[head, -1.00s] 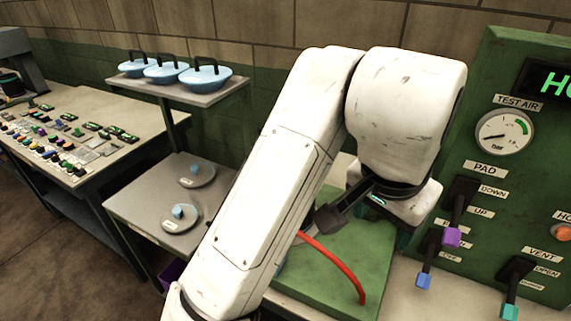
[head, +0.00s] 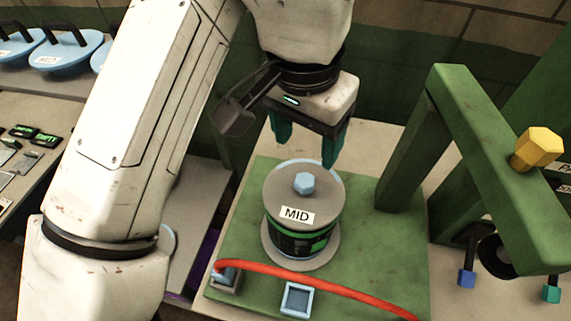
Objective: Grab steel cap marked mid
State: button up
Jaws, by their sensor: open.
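The steel cap marked MID (head: 284,194) is a grey disc with a light blue hexagonal knob (head: 304,183) on top. It sits on a dark cylinder with green bands (head: 290,243), which stands upright on a round grey base on the green plate (head: 235,225). My gripper (head: 308,158) points down with its teal fingers apart, above and just behind the knob in the picture. It holds nothing, and the cap looks clear of the fingers.
A red hose (head: 330,284) crosses in front of the cylinder. A blue square socket (head: 297,299) is at the front. A green frame with a yellow hexagonal knob (head: 538,148) stands to the right. Blue lids with dark handles (head: 68,54) are on a shelf at the left.

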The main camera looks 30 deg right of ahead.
aim_at(305, 180)
jog(key=f+b, duration=0.7)
jog(key=w+d+f+b, duration=0.1)
jog(key=f+b, duration=0.2)
jog(key=shift+d+f+b, duration=0.1)
jog(key=shift+f+b, duration=0.25)
jog(key=shift+f, duration=0.05)
grip_shut()
dwell(0.6)
jog(key=shift+r, duration=0.1)
